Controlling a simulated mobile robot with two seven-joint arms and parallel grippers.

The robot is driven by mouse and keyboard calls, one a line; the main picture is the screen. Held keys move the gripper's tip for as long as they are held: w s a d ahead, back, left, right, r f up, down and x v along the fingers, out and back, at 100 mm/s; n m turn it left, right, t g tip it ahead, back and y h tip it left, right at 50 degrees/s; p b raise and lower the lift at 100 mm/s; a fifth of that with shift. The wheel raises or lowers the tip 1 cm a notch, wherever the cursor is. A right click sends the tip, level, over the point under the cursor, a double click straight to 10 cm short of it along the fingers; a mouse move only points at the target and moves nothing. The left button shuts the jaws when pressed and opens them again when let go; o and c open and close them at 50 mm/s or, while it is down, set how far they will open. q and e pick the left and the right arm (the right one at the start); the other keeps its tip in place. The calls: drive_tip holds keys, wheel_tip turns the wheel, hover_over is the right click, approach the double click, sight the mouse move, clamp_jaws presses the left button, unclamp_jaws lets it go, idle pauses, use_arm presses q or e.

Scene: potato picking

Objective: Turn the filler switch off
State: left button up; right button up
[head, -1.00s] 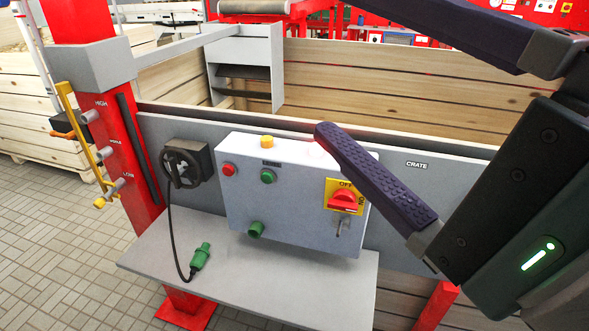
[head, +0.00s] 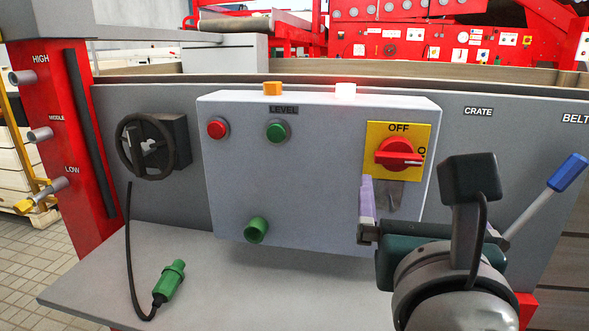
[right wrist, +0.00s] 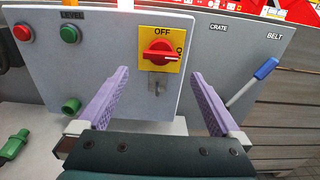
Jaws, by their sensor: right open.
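A red rotary switch (head: 397,153) sits on a yellow plate marked OFF at the right of a grey control box (head: 310,205). Its handle lies roughly level, with a white mark on its right end. It also shows in the right wrist view (right wrist: 158,55). A small metal latch below it is partly hidden in the head view. My right gripper (right wrist: 160,76) is open and empty, pointing at the box; its fingers straddle the area just below the switch, apart from it. In the head view one purple finger (head: 367,197) shows; the other is hidden behind my wrist.
The box also carries a red button (head: 217,128), a green button (head: 278,130) and a green socket (head: 256,230). A black handwheel (head: 146,146) and a green plug (head: 170,280) are left. A blue-handled lever (head: 567,172) stands right of my gripper.

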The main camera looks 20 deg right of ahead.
sight(399, 159)
drive_tip(key=x, duration=0.8)
drive_tip(key=shift+w+d+r, duration=0.1)
drive_tip(key=shift+w, duration=0.1)
drive_tip(key=c, duration=1.2)
